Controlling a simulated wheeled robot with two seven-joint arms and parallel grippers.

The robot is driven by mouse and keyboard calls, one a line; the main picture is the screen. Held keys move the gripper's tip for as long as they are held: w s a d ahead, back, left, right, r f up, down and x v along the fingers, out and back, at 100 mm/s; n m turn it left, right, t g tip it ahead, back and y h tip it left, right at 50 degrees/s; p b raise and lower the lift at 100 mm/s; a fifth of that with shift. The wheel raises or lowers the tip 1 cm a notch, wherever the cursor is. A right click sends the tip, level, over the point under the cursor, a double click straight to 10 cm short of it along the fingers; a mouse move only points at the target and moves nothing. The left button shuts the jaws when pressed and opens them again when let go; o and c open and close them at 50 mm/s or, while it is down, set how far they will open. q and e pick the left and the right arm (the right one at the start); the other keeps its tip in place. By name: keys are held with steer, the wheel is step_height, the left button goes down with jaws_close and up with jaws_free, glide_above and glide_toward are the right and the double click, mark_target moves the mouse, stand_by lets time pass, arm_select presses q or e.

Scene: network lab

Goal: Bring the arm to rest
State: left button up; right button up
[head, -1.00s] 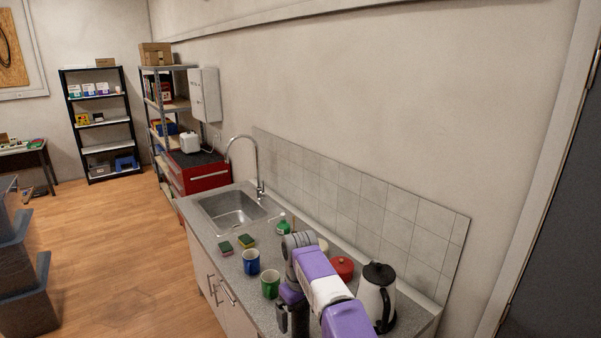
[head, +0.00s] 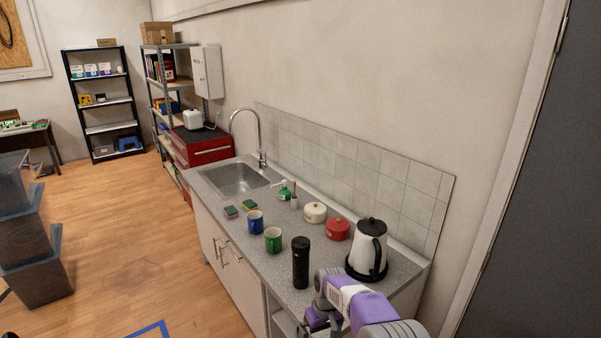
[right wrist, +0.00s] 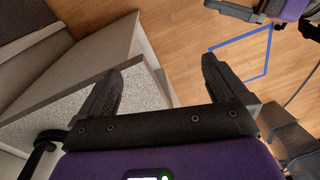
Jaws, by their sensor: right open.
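My right arm (head: 362,305) comes in at the bottom of the head view, beside the counter's near end. Counter edge and floor show beyond the fingers. The left gripper is not in the head view.
On the counter (head: 283,282) stand a black tumbler (head: 301,262), a green mug (head: 273,240), a blue mug (head: 255,221), a red pot (head: 338,229), a cream pot (head: 315,212) and a kettle (head: 366,252). Stacked bins (head: 38,284) stand at left. The wooden floor between is clear.

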steer(key=s+d+f+m+b, duration=0.1)
steer(key=s+d+f+b, duration=0.1)
steer(key=s+f, duration=0.35)
steer(key=s+d+f+m+y+b, duration=0.1)
steer(key=s+f, duration=0.1)
steer(key=f, duration=0.6)
steer(key=s+d+f+m+b, duration=0.1)
steer(key=s+d+f+b, duration=0.15)
steer(key=f, duration=0.45)
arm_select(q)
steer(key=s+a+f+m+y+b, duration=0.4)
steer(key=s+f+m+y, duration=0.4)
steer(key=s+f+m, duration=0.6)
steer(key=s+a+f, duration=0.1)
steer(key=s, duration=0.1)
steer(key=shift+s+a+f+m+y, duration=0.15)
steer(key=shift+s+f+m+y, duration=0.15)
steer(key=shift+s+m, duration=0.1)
arm_select(e)
steer(key=s+f+m+y, duration=0.1)
steer(key=s+f, duration=0.3)
steer(key=s, duration=0.6)
steer(key=s+a+f+m+t+y, duration=0.1)
steer(key=s+f+m, duration=0.2)
steer(key=s, duration=0.6)
steer(key=shift+s+f, duration=0.4)
steer(key=shift+f, duration=0.05)
steer(key=shift+a, duration=0.1)
